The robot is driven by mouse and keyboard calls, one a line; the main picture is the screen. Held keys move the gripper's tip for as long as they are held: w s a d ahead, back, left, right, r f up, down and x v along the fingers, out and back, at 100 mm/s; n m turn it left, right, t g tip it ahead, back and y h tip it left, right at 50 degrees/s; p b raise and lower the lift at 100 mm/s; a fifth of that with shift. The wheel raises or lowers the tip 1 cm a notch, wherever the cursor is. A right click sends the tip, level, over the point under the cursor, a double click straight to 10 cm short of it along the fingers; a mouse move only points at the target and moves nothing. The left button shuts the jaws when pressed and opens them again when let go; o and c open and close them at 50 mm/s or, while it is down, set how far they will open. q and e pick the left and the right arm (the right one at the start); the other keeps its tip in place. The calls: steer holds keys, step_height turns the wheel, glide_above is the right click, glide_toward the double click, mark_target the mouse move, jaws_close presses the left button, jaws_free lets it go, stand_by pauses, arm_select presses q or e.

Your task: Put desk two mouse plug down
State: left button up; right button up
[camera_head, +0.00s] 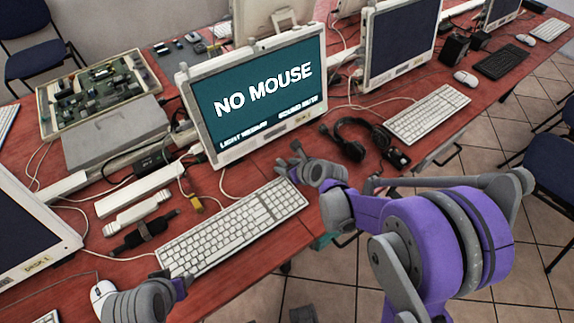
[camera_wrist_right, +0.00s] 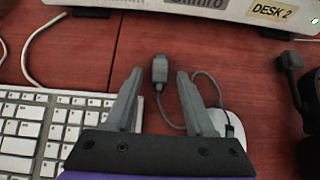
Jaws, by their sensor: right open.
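The desk two mouse plug (camera_wrist_right: 160,72) is a small dark grey connector on the red desk. In the right wrist view it lies between and just beyond my right fingertips, with a visible gap on each side. Its grey cable runs back between the fingers and loops right, towards a white mouse (camera_wrist_right: 226,122) partly hidden by a finger. My right gripper (camera_wrist_right: 158,80) is open and empty; in the head view it (camera_head: 290,164) is in front of the desk two monitor (camera_head: 262,95) and hides the plug. My left arm shows at the lower left, its jaws unclear.
The desk two keyboard (camera_head: 232,225) lies left of my right gripper. A black headset (camera_head: 352,140) lies to its right. The monitor reads "NO MOUSE". A power strip (camera_head: 140,190), adapters and loose cables crowd the left. Another white mouse (camera_head: 103,292) is at the lower left.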

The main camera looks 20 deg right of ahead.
arm_select(q)
steer(key=shift+r, duration=0.1)
steer(key=shift+r, duration=0.15)
arm_select(e)
steer(key=shift+r, duration=0.3)
steer(key=p+v, duration=0.2)
steer(key=v, duration=0.9)
arm_select(q)
steer(key=shift+w+r, duration=0.1)
steer(key=shift+r, duration=0.7)
arm_select(e)
steer(key=s+n+g+h, duration=0.3)
steer(key=s+n, duration=1.6)
steer(key=n, duration=1.3)
steer(key=shift+s+a+g, duration=0.2)
steer(key=shift+s+g, duration=0.1)
steer(key=shift+g, duration=0.3)
